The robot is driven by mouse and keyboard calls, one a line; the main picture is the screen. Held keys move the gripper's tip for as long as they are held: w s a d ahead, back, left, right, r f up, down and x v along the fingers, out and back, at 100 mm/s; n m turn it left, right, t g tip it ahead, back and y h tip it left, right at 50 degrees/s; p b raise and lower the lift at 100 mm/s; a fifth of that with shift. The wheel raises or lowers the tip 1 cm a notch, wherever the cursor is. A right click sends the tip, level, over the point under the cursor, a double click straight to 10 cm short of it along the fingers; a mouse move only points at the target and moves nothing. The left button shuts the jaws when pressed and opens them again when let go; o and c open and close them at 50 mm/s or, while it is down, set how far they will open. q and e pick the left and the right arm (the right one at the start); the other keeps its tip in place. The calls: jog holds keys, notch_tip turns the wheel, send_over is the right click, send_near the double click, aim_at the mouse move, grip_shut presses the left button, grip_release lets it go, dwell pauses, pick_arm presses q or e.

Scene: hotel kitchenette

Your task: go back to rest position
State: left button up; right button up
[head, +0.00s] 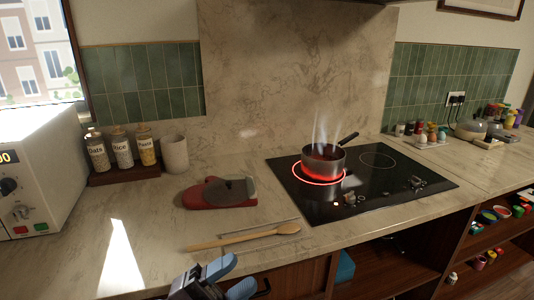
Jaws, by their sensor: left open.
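My left gripper (240,273) shows at the bottom of the head view, in front of the counter's front edge. Its two blue fingers are apart and nothing shows between them. It is below the wooden spoon (232,237) in the picture and not touching it, as far as I can see. My right gripper is out of view. A dark saucepan (324,160) with steam above it stands on a glowing red burner of the black cooktop (318,212).
A white microwave (38,170) stands at the left. Open shelves (490,250) hold bowls below. The counter's left front is clear.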

pick_arm(q)
jog(key=w+a+f+n+t+y, duration=0.2)
jog(key=a+f+n+t+y, duration=0.75)
jog(key=n, duration=0.45)
jog(key=s+a+f+n+g+y, duration=0.3)
jog(key=s+a+f+n+y, duration=0.3)
jog(key=f, duration=0.5)
jog(key=s+a+f+n+g+y, duration=0.4)
jog(key=s+a+f+n+y, duration=0.2)
jog(key=s+f, duration=0.3)
jog(key=shift+s+a+f+n+y, duration=0.25)
jog(key=shift+a+f+n+y, duration=0.1)
jog(key=shift+f, duration=0.55)
